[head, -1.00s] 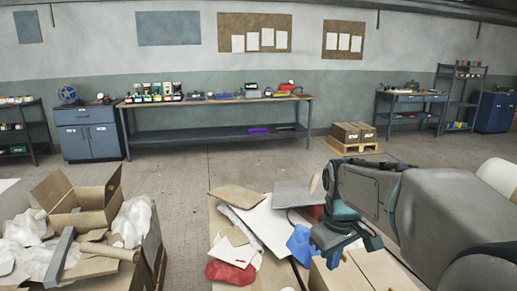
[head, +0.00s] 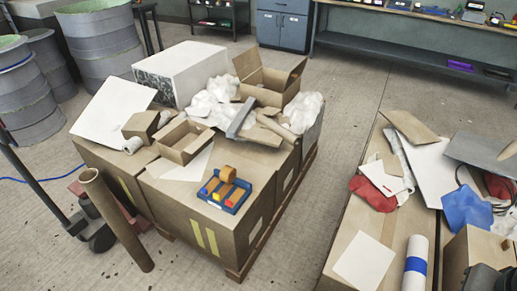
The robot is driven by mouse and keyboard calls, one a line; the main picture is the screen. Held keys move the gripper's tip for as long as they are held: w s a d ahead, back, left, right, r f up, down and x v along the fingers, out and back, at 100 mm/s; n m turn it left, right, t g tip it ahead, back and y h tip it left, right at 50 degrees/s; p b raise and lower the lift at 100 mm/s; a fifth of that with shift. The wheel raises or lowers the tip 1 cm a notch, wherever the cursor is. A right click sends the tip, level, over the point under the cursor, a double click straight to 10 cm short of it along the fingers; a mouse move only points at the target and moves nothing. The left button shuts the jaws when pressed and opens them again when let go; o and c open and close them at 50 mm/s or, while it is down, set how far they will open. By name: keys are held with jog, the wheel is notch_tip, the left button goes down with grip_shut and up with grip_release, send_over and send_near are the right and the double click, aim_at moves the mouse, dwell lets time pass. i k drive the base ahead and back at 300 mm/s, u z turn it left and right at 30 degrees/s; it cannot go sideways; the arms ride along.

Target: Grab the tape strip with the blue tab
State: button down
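A blue tray (head: 237,205) with an orange roll (head: 228,174) at its back sits on the front right of the large cardboard box top. Small coloured tabs show along its front edge: a blue tab (head: 204,193) at the left, a red one in the middle and a yellow one at the right. The tape strips themselves are too small to make out. A dark part of my gripper (head: 486,279) shows at the bottom right corner, far to the right of the tray and cut off by the frame edge. Its fingers cannot be judged.
An open small box (head: 185,140), white padding and a grey bar lie behind the tray. A brown tube (head: 115,220) leans at the front left. Boxes at right (head: 361,222) hold sheets, red and blue cloths and a white roll. Floor is clear between the stacks.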

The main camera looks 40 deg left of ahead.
aim_at(208, 188)
jog(key=u, duration=2.6)
jog(key=i, duration=1.4)
jog(key=z, duration=0.35)
